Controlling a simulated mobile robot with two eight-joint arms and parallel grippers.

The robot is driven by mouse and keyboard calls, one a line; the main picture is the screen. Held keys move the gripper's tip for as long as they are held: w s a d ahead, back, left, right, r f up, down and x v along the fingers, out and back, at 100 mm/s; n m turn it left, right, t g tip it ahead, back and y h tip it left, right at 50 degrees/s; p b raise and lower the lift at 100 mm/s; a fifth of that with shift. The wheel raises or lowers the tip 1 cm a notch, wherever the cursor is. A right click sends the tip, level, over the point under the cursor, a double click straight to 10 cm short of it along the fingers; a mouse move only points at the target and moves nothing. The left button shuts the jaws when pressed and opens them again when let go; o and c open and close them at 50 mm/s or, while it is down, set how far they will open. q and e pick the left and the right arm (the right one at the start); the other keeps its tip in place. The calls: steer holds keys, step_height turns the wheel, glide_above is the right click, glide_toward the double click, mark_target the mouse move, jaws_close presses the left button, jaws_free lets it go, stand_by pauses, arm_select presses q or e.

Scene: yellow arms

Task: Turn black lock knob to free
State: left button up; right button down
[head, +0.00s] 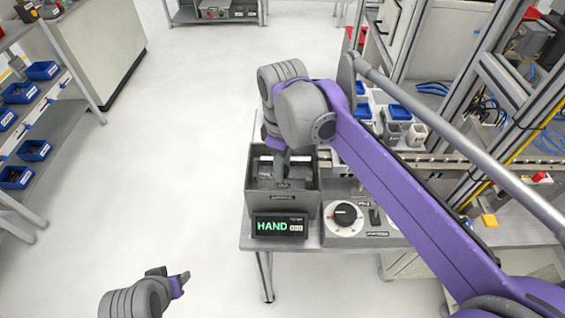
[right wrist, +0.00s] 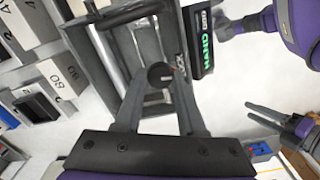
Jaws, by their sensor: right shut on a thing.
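The black lock knob (right wrist: 160,76) with a red mark shows in the right wrist view, beside a dark label reading LOCK. It sits inside a grey open-topped box (head: 310,196), whose frame also shows in the right wrist view (right wrist: 125,60). My right gripper (right wrist: 158,84) is shut on the knob, with one finger on each side. In the head view, the right gripper (head: 281,168) reaches down into the box, and the knob is hidden there. My left gripper (head: 182,282) is empty at the lower left, away from the box; its fingers look apart in the right wrist view (right wrist: 270,116).
A display (head: 280,226) reading HAND 000 is at the front of the box. To its right is a panel with a black selector on a white dial (head: 345,214) and a lever (head: 374,215). Shelves with blue bins (head: 34,150) stand left. The floor between is clear.

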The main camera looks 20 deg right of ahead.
steer(key=m, duration=0.4)
steer(key=shift+r+m+p, duration=0.1)
steer(key=shift+m+p, duration=0.2)
steer(key=shift+p, duration=0.1)
steer(key=m, duration=0.3)
steer(key=shift+m, duration=0.3)
steer(key=m+p, duration=0.1)
steer(key=m, duration=0.3)
steer(key=shift+m, duration=1.9)
steer(key=c, duration=0.5)
jaws_free()
